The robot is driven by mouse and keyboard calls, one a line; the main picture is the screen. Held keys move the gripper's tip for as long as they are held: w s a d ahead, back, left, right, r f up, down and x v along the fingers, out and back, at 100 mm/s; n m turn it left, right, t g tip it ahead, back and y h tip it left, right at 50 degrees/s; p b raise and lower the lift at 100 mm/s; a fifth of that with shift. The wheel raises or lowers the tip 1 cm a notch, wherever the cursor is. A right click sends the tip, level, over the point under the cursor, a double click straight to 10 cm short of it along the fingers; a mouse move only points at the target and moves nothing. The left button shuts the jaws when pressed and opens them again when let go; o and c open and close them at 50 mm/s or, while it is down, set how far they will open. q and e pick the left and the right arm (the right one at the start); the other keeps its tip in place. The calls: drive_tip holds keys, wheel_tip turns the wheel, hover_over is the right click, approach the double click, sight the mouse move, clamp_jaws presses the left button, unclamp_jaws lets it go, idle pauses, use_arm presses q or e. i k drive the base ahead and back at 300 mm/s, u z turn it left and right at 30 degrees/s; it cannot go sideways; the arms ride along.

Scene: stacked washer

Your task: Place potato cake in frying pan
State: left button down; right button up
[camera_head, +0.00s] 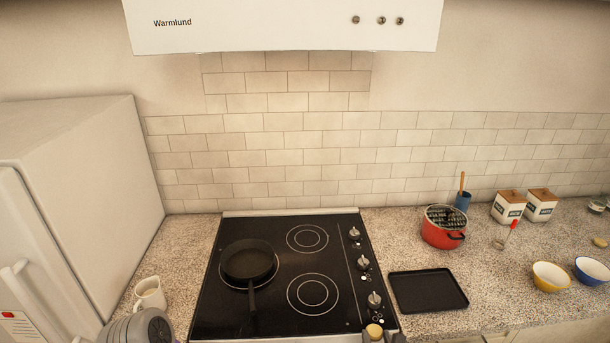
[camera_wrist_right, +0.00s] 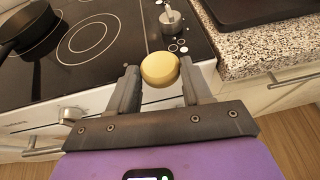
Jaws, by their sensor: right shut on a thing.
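The potato cake (camera_head: 374,330) is a small, round, yellowish disc at the front edge of the cooktop. It also shows in the right wrist view (camera_wrist_right: 160,69). My right gripper (camera_head: 383,337) is shut on it, with one finger on each side of the cake (camera_wrist_right: 160,80). The black frying pan (camera_head: 249,261) sits on the left rear burner with its handle toward the front, left of and farther back than my right gripper. Part of the pan shows at the upper left of the wrist view (camera_wrist_right: 25,22). My left gripper is not in view.
The black cooktop (camera_head: 270,308) has knobs (camera_head: 374,299) along its right side. A dark tray (camera_head: 428,290), a red pot (camera_head: 443,227), canisters and bowls stand on the right counter. A white mug (camera_head: 149,293) is at the left. The range hood (camera_head: 280,27) hangs above.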

sight(249, 264)
drive_tip(key=u, duration=3.45)
drive_tip(key=k, duration=1.1)
drive_tip(key=z, duration=1.05)
drive_tip(key=i, duration=1)
